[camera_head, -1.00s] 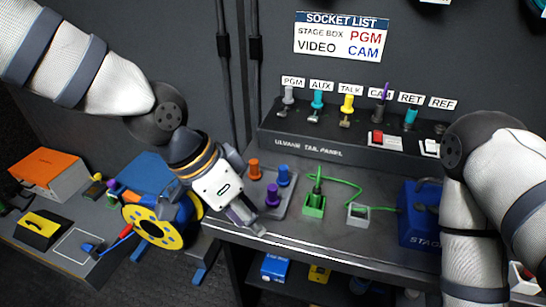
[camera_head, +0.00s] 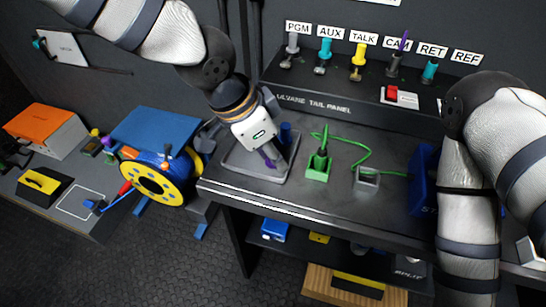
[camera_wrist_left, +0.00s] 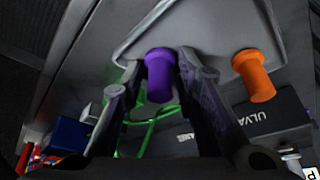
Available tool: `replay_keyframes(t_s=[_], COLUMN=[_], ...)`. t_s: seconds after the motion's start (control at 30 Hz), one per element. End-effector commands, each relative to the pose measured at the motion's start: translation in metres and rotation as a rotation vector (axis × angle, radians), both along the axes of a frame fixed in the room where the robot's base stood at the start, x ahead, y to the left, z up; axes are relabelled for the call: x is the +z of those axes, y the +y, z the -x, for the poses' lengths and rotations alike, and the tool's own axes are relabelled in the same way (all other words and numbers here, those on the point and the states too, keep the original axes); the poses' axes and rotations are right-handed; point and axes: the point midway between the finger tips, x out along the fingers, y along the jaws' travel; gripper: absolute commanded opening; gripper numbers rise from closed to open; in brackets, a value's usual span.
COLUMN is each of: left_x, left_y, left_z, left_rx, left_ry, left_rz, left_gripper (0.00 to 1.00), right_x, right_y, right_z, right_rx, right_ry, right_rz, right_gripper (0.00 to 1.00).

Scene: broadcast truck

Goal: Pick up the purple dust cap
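The purple dust cap (camera_wrist_left: 160,78) stands on the small grey tray (camera_head: 238,162) on the bench. In the left wrist view it sits between the two fingers of my left gripper (camera_wrist_left: 157,66). The fingers are spread, with a gap on the left side of the cap; the right finger is very close, and I cannot tell if it touches. In the head view my left gripper (camera_head: 266,154) points down over the tray and mostly covers the cap. My right arm comes in at the right; its gripper is out of view.
An orange cap (camera_wrist_left: 254,76) stands beside the purple one, and a blue cap (camera_head: 286,132) is behind the gripper. A green connector (camera_head: 319,165) with a green cable and a grey socket block (camera_head: 367,180) stand to the right. The tail panel (camera_head: 340,103) rises behind.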

Motion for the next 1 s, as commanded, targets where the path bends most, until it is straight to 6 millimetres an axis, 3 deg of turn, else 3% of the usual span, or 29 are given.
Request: replay_keyframes(t_s=[0.1,0.17,0.2,0.57,0.73,0.93,1.0], left_x=[0.001,0.001,0.001,0.006,0.035,0.099,0.107], left_y=[0.0,0.0,0.0,0.0,0.0,0.003,0.004], left_z=[0.0,0.0,0.0,0.0,-0.001,0.046,0.069], left_rx=[0.0,0.0,0.0,0.002,0.002,0.0,-0.004], left_ry=[0.0,0.0,0.0,-0.003,-0.006,-0.025,-0.014], left_rz=[0.001,0.001,0.001,0.002,0.005,0.002,-0.002], left_gripper=[0.25,0.12,0.1,0.09,0.09,0.09,0.09], right_x=[0.0,0.001,0.001,0.001,0.004,0.026,0.026], right_y=[0.0,0.0,0.0,0.0,0.0,0.0,0.0], right_z=[-0.001,-0.001,-0.001,-0.001,-0.004,-0.028,-0.028], right_rx=[0.0,0.0,0.0,0.0,0.0,0.0,0.0], right_ry=[-0.002,-0.002,-0.002,-0.004,-0.016,-0.105,-0.104], right_rz=[0.0,0.0,0.0,0.0,0.0,0.0,0.0], right_gripper=[0.4,0.4,0.4,0.4,0.4,0.4,0.4])
